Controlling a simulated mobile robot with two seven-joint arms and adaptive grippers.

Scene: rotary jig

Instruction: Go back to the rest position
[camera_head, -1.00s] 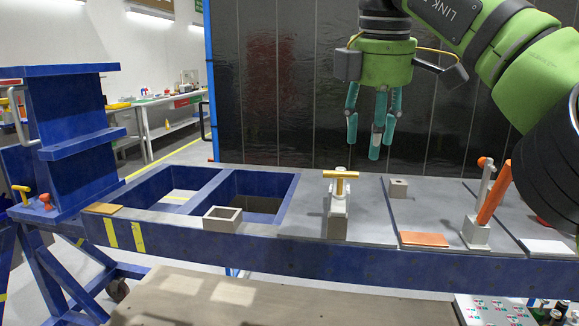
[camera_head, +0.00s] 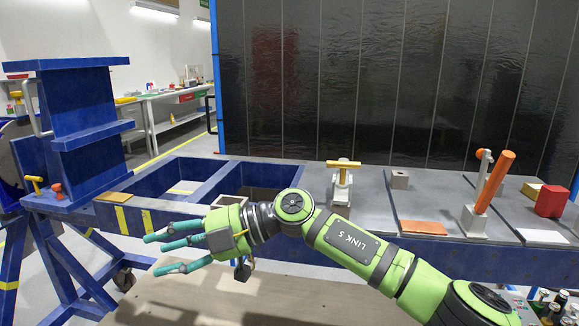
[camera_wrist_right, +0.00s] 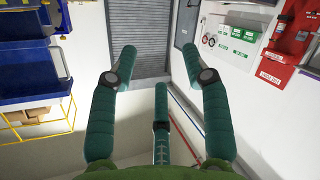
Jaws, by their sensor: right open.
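My right gripper (camera_head: 165,246) is green with teal fingers. In the head view it is in front of the blue jig frame, pointing left, above the brown board near the front. In the right wrist view its fingers (camera_wrist_right: 160,75) are spread apart with nothing between them. Beyond them that view shows a grey shutter and floor. My right arm comes in from the lower right and hides part of the jig's front beam. My left gripper does not show in the head view.
The blue jig (camera_head: 180,212) carries a small open grey box (camera_head: 232,198), a yellow-handled clamp (camera_head: 343,172), an orange plate (camera_head: 423,228), an orange lever (camera_head: 494,182) and a red block (camera_head: 551,201). A brown board (camera_head: 170,296) lies in front.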

